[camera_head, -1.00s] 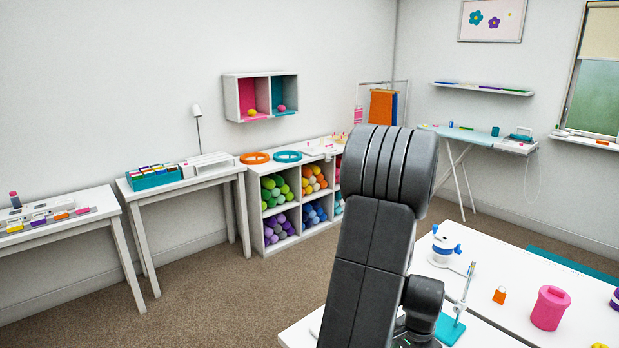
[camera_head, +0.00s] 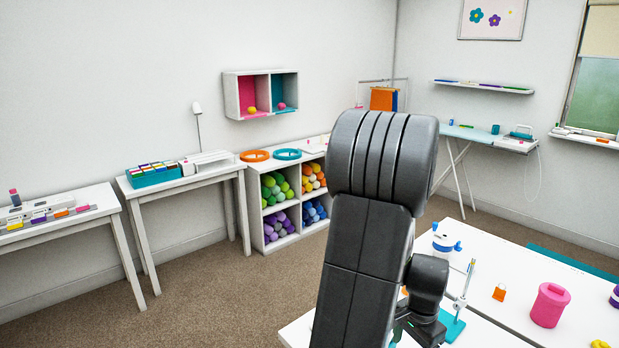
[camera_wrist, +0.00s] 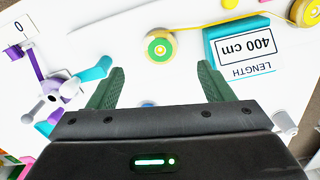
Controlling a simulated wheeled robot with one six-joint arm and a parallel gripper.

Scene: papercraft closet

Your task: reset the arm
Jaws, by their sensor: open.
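My gripper (camera_wrist: 160,88) shows in the wrist view with its two green fingers spread apart. It is open, with nothing between the fingers. It hangs over a white tabletop (camera_wrist: 130,50). In the head view my dark arm rises in the centre and hides part of the shelves and the table. A small part of the gripper (camera_head: 408,325) shows low behind the arm there, by the table's near edge.
Around the gripper lie a yellow-and-green roll (camera_wrist: 160,47), a teal "LENGTH 400 cm" block (camera_wrist: 240,45) and a purple-and-teal winder (camera_wrist: 65,88). On the table stand a pink bin (camera_head: 550,305) and an orange piece (camera_head: 499,293). Open carpet (camera_head: 200,290) lies left.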

